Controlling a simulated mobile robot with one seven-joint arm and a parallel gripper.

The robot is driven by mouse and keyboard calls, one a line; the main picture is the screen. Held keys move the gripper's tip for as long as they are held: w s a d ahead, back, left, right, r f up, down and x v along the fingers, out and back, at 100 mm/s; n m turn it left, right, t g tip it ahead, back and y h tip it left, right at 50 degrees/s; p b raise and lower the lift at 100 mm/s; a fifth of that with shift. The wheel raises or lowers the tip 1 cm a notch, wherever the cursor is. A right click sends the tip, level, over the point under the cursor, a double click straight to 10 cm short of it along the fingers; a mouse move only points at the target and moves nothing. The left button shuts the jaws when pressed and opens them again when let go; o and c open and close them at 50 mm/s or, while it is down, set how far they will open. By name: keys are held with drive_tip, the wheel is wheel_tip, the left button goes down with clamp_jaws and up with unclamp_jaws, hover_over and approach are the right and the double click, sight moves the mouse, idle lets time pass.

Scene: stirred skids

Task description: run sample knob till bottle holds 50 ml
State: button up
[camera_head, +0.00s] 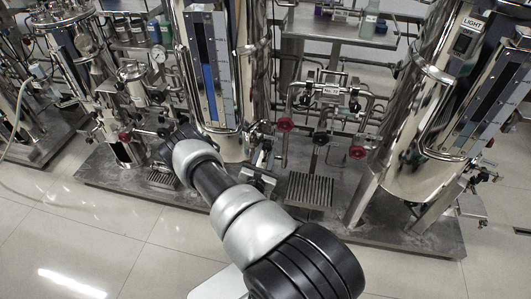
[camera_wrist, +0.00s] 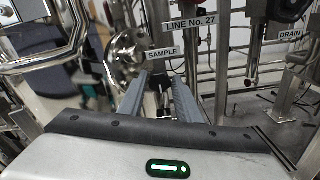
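A white SAMPLE label (camera_wrist: 163,53) hangs on the pipework just beyond my fingertips in the wrist view. My gripper (camera_wrist: 161,82) points at the pipework below this label. Its two grey fingers stand apart, and I see nothing clearly held between them. I cannot make out which part there is the sample knob. Red knobs (camera_head: 285,124) and (camera_head: 357,152) sit on the pipework to the right. I cannot identify a bottle under the sample outlet.
A DRAIN label (camera_wrist: 291,35) and a LINE No. 27 label (camera_wrist: 190,22) mark pipes in the wrist view. A steel tank with a blue level gauge (camera_head: 208,75) stands behind my arm. A grated drain (camera_head: 310,189) lies on the skid. The tiled floor (camera_head: 100,225) at left is clear.

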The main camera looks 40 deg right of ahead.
drive_tip(key=c, duration=0.6)
drive_tip(key=n, duration=0.3)
drive_tip(key=shift+a, duration=0.15)
drive_tip(key=shift+n, duration=2.5)
drive_tip(key=o, duration=1.1)
